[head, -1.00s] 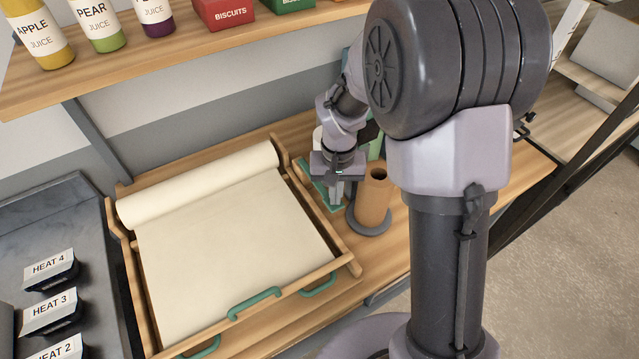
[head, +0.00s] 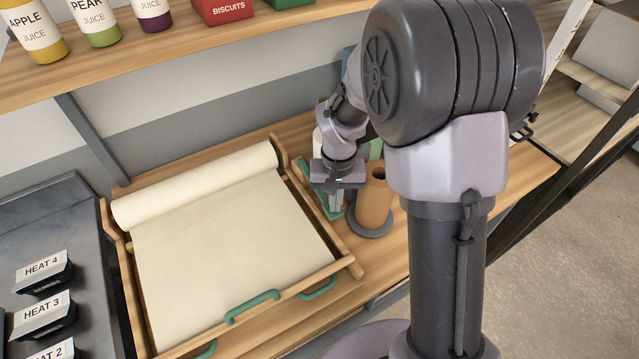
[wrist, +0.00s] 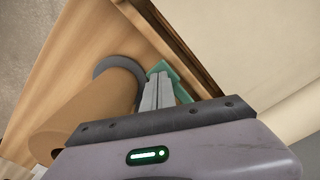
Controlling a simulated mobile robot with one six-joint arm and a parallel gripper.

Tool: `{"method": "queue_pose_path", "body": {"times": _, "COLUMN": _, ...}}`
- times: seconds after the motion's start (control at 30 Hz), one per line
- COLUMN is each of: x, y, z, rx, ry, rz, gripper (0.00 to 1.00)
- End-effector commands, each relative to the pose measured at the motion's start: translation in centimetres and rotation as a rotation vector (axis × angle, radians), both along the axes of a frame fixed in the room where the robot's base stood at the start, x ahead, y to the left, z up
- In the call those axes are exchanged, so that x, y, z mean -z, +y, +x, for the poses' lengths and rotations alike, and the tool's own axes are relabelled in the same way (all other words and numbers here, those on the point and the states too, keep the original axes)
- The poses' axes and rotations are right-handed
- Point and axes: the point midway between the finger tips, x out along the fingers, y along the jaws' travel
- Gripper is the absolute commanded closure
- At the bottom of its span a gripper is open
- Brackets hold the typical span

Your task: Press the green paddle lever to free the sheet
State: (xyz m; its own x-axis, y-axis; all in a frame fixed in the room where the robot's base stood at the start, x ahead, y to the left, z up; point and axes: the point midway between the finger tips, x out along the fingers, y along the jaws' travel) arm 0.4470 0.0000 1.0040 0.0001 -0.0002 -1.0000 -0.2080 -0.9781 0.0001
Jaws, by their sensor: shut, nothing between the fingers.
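The green paddle lever (head: 306,174) is a flat green piece beside the right rail of the wooden frame, partly hidden by my gripper. In the wrist view the green paddle (wrist: 181,92) shows just beyond and beside my fingertips. My gripper (head: 336,207) is shut and empty, pointing down over the green paddle. In the wrist view its fingers (wrist: 157,84) are together; I cannot tell whether they touch the paddle. The cream sheet (head: 230,245) lies flat in the wooden frame, with its rolled end (head: 195,187) at the back.
A brown cardboard tube (head: 375,200) stands on a grey round base just right of my gripper. Teal handles (head: 250,307) line the frame's front edge. Black containers labelled HEAT (head: 43,272) sit at left. A shelf with juice bottles and boxes (head: 222,10) is above.

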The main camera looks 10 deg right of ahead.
Motion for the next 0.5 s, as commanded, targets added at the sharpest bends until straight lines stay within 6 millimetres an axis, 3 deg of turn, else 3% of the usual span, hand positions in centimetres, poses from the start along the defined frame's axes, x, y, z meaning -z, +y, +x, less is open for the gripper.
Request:
{"method": "queue_pose_path", "body": {"times": 0.23, "x": -0.4, "y": 0.0, "z": 0.0, "rx": 0.000, "ry": 0.000, "rz": 0.000, "gripper": 1.00}}
{"method": "queue_pose_path", "body": {"times": 0.5, "x": -3.4, "y": 0.0, "z": 0.0, "rx": 0.000, "ry": 0.000, "rz": 0.000, "gripper": 1.00}}
